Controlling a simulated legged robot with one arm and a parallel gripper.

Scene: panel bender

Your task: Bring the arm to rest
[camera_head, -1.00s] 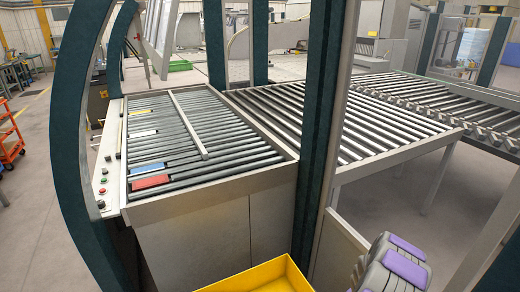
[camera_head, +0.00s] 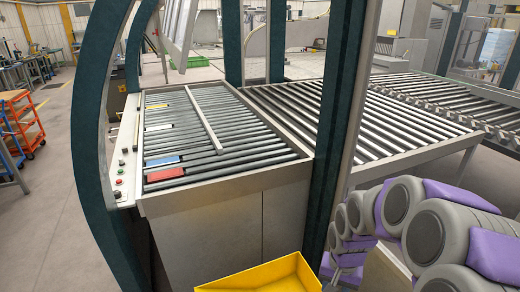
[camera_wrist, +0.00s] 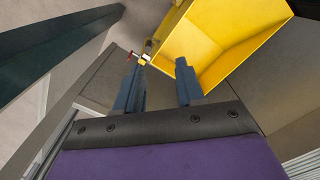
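My arm (camera_head: 430,230), with grey and purple links, is folded across the lower right of the head view. My gripper (camera_wrist: 160,62) shows in the wrist view with its two dark blue fingers apart. I see nothing held between them. A yellow bin (camera_wrist: 225,40) lies beyond the fingertips, and a small red and silver thing (camera_wrist: 145,54) shows by the left fingertip; I cannot tell what it is. My gripper cannot be made out in the head view.
The yellow bin (camera_head: 268,276) stands low in front of the roller table (camera_head: 220,125), which has coloured plates on its left. A dark green post (camera_head: 335,130) rises close to my arm. A roller conveyor (camera_head: 400,115) runs right. An orange cart (camera_head: 22,122) is far left.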

